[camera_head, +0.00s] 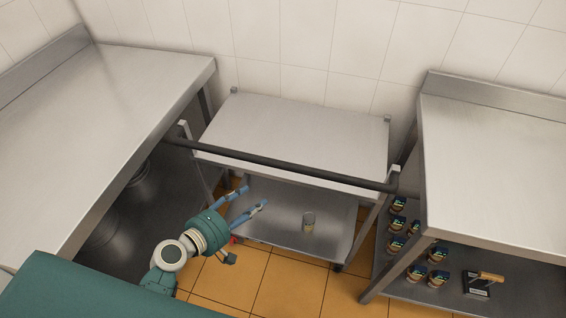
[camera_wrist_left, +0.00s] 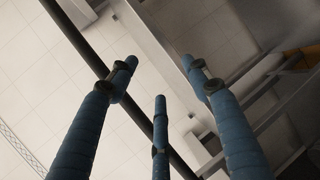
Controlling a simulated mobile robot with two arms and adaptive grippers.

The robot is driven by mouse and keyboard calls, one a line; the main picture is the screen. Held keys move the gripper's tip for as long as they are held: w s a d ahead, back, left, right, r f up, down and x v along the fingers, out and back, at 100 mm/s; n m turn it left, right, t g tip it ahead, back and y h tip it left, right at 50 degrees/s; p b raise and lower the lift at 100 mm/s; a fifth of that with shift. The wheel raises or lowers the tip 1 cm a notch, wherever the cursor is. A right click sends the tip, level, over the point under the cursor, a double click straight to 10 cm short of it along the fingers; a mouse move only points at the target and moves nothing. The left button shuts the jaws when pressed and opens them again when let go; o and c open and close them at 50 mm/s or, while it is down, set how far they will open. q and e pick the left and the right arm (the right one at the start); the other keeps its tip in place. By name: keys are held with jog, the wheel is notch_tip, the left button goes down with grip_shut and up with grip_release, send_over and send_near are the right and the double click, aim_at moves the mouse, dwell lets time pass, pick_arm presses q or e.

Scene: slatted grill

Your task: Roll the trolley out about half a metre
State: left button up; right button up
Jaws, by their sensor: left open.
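The trolley (camera_head: 300,130) is a steel cart with a flat top and a lower shelf (camera_head: 275,220), standing between two counters. Its dark handle bar (camera_head: 285,168) runs across the near side of the top. My left gripper (camera_head: 254,197) is open and empty, its blue fingers pointing towards the trolley just below the bar in the picture. In the left wrist view the open fingers (camera_wrist_left: 158,78) spread with the dark bar (camera_wrist_left: 78,38) passing diagonally behind them; they are not closed on it. My right gripper is not in view.
A steel counter (camera_head: 110,90) is close on the left, another (camera_head: 490,170) on the right, with several jars (camera_head: 397,224) beneath. Orange tiled floor (camera_head: 280,280) is free in front.

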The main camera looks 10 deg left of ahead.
pick_arm(q)
jog(key=t+h, duration=0.1)
jog(key=t, duration=0.1)
send_near(275, 164)
jog(key=shift+n, duration=0.3)
jog(key=p+x, duration=0.2)
jog(key=x, duration=0.7)
jog(key=shift+w+d+p, duration=0.15)
jog(key=shift+w+p, duration=0.2)
jog(key=shift+w+d+f, duration=0.25)
jog(key=shift+w+f, duration=0.05)
jog(key=shift+w, duration=0.25)
grip_shut()
